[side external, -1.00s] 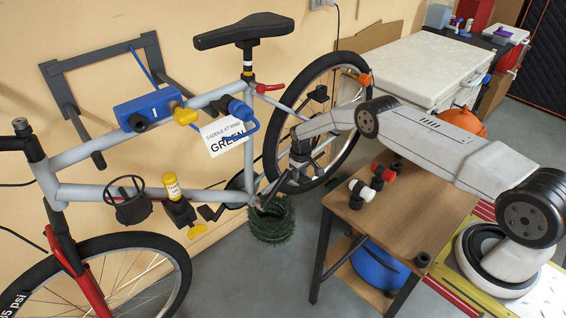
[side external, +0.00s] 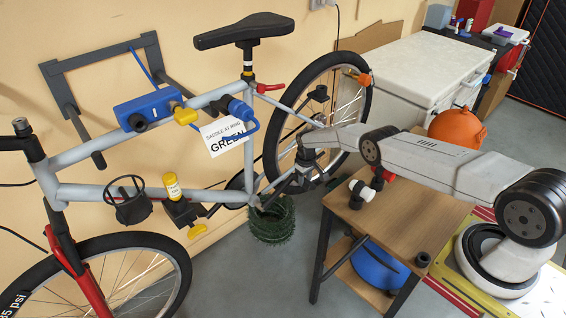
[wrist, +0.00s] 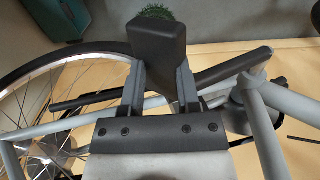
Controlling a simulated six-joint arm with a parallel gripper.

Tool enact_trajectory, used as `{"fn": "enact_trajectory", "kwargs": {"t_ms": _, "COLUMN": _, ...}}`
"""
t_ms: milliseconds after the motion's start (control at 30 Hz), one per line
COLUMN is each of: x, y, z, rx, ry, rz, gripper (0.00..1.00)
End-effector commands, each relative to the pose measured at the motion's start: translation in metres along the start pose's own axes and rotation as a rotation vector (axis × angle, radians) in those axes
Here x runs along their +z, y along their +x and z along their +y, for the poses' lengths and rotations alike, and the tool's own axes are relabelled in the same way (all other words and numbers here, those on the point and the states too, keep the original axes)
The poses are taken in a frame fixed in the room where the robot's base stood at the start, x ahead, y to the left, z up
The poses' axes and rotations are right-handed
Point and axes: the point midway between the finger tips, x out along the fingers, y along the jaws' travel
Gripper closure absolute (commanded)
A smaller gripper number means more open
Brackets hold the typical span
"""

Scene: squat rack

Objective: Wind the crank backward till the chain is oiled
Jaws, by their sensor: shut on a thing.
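The grey bicycle (side external: 105,193) hangs along the wall, with its rear wheel (side external: 357,110) at the back right. My gripper (side external: 303,172) is low in front of the rear wheel, beside the bottom of the frame. In the wrist view my gripper (wrist: 160,85) is shut on a dark block-shaped pedal (wrist: 160,40), which sits between its two fingers. The crank arm (side external: 277,192) slopes up toward my gripper in the side view. A yellow-orange pedal (side external: 197,231) shows on the left. The chain cannot be made out clearly. A yellow bottle (side external: 172,186) stands by the down tube.
A wooden side table (side external: 400,215) with black, white and red parts stands beneath my arm. A green bristly ring (side external: 273,222) is on the floor below the crank. A white cabinet (side external: 430,60) and an orange round object (side external: 457,127) are behind my arm. Grey floor is free at centre front.

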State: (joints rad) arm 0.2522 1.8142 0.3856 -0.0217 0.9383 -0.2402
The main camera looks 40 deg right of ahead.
Motion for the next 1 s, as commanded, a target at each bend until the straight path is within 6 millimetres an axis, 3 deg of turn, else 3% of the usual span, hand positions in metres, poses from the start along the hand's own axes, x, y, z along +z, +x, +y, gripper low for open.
{"fn": "enact_trajectory", "kwargs": {"t_ms": 33, "x": -0.0005, "y": -0.002, "z": 0.0078, "rx": 0.01, "ry": 0.003, "rz": 0.004, "gripper": 1.0}}
{"fn": "enact_trajectory", "kwargs": {"t_ms": 433, "x": -0.001, "y": -0.0024, "z": 0.0082, "rx": 0.01, "ry": 0.003, "rz": 0.005, "gripper": 1.0}}
{"fn": "enact_trajectory", "kwargs": {"t_ms": 467, "x": -0.0011, "y": -0.0024, "z": 0.0083, "rx": 0.01, "ry": 0.003, "rz": 0.005, "gripper": 0.56}}
{"fn": "enact_trajectory", "kwargs": {"t_ms": 567, "x": -0.0011, "y": -0.0023, "z": 0.0077, "rx": 0.01, "ry": 0.003, "rz": 0.005, "gripper": 0.24}}
{"fn": "enact_trajectory", "kwargs": {"t_ms": 1000, "x": -0.0006, "y": -0.0017, "z": 0.0041, "rx": 0.005, "ry": 0.001, "rz": 0.002, "gripper": 0.24}}
